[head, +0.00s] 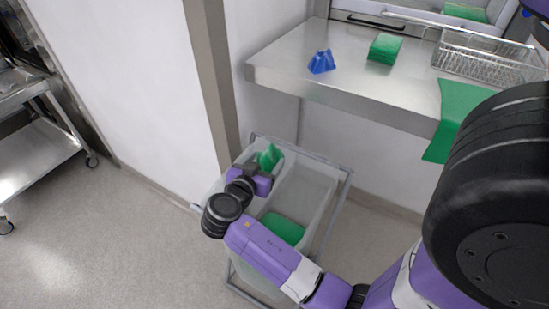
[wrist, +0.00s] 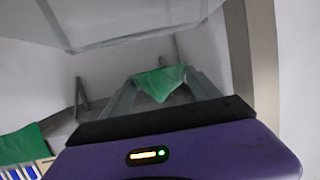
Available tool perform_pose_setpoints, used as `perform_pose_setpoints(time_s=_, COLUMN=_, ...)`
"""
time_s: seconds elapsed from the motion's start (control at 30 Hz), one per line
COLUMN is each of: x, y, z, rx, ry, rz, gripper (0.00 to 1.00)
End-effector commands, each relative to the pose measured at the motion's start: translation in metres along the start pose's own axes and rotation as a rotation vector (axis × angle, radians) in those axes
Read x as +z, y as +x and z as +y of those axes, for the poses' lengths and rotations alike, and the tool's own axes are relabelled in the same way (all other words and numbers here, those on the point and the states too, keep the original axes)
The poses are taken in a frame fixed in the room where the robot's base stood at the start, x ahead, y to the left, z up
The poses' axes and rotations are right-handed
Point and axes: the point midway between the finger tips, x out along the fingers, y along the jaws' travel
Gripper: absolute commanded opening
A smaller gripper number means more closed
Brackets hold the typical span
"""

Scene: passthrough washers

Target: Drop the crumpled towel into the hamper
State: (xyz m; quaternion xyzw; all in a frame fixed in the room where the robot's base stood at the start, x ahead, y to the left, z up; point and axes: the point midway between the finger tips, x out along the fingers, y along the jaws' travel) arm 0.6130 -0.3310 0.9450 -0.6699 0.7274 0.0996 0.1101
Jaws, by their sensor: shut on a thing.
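My gripper (head: 264,168) is shut on a crumpled green towel (head: 269,156), which sticks up beyond the fingers in the head view. In the wrist view the same towel (wrist: 160,83) hangs between the two fingertips. The hamper (head: 322,176) is a pale, translucent bin in a grey frame, with a divider between two compartments. The gripper and towel appear over its far left compartment; their exact height over the rim is hard to tell. Another green cloth (head: 283,228) lies inside the hamper. My arm hides part of the hamper's near left side.
A steel counter (head: 285,72) stands behind the hamper. On it are a blue crumpled cloth (head: 321,62), a folded green stack (head: 385,48) and a wire basket (head: 485,62). A green towel (head: 458,108) drapes over its edge. A wall corner post (head: 212,75) rises close to the hamper.

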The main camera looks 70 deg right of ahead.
Motion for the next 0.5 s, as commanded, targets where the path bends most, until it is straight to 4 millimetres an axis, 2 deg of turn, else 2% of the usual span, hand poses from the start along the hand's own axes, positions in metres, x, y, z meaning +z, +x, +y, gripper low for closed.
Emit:
perform_pose_setpoints(time_s=0.1, x=-0.013, y=0.000, z=0.018, rx=0.098, ry=0.031, rz=0.000, gripper=0.27)
perform_pose_setpoints(time_s=0.2, x=-0.017, y=-0.001, z=0.026, rx=0.138, ry=0.042, rz=0.000, gripper=0.27)
perform_pose_setpoints(time_s=0.37, x=-0.012, y=0.001, z=0.028, rx=0.151, ry=0.044, rz=-0.002, gripper=0.27)
perform_pose_setpoints(time_s=0.5, x=0.000, y=0.005, z=0.028, rx=0.150, ry=0.042, rz=-0.002, gripper=0.27)
